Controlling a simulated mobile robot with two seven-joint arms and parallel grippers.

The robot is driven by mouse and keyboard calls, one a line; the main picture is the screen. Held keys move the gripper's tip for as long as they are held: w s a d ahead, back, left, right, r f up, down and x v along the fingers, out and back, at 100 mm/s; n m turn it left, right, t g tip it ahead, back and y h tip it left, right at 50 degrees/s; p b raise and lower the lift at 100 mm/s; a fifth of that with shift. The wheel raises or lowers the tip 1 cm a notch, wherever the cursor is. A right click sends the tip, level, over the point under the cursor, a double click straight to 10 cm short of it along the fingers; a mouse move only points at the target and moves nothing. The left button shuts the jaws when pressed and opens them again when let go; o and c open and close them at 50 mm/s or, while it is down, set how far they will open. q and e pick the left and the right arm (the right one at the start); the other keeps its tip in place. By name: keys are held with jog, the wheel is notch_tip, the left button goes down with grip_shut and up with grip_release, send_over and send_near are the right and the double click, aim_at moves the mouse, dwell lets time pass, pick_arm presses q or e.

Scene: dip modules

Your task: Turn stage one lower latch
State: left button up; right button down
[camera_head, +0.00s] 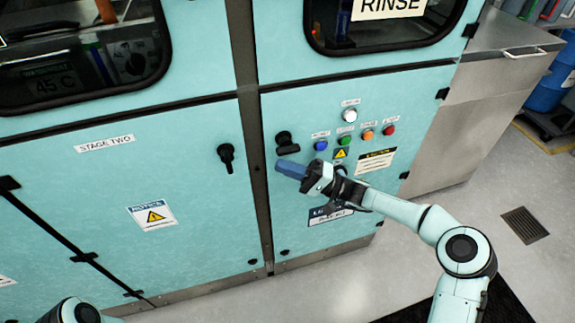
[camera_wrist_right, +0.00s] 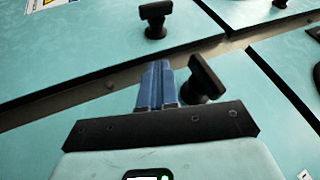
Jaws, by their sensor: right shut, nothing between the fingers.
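A black latch handle (camera_head: 285,142) sits on the right-hand teal panel, beside the dark vertical strip. It appears turned sideways in the head view. My right gripper (camera_head: 279,163) is shut and empty, its blue fingers just below this latch. In the right wrist view, the shut fingers (camera_wrist_right: 155,82) are beside the latch (camera_wrist_right: 204,80), which is close on their right; I cannot tell if they touch. A second black latch (camera_head: 226,155) is on the door labelled STAGE TWO and also shows in the wrist view (camera_wrist_right: 155,18). No stage one label is visible. My left gripper is out of view.
Several coloured buttons (camera_head: 343,142) and warning labels (camera_head: 376,160) are on the right panel near my right arm. Windows (camera_head: 80,50) are above. A steel cabinet (camera_head: 455,125) stands at right. Grey floor (camera_head: 520,180) is open in front.

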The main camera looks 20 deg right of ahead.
jog(key=s+d+f, duration=0.4)
jog(key=d+f, duration=0.3)
jog(key=d, duration=0.1)
jog(key=s+a+f+m+g+h, duration=0.1)
jog(key=s+a+f+g+h, duration=0.2)
jog(key=a+f, duration=0.5)
jog(key=s+a+f+m+g+h, duration=0.2)
jog(key=s+a+f+h, duration=0.15)
jog(key=f, duration=0.85)
jog(key=s+d+f+n+g+h, duration=0.2)
jog(key=s+d+f+g+h, duration=0.15)
jog(key=s+f+h, duration=1.15)
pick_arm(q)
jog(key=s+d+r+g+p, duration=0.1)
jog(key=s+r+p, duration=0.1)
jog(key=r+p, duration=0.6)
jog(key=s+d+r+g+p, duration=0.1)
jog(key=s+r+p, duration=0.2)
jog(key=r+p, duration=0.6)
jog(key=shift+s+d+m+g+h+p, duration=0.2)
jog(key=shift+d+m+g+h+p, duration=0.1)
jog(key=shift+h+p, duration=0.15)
pick_arm(e)
jog(key=s+a+r+y, duration=0.1)
jog(key=s+r+y, duration=0.3)
jog(key=s+r, duration=0.8)
notch_tip(320, 180, up, 3)
jog(key=shift+a+r+n+g, duration=0.1)
jog(key=shift+a+n+g, duration=0.05)
jog(key=shift+n+g, duration=0.3)
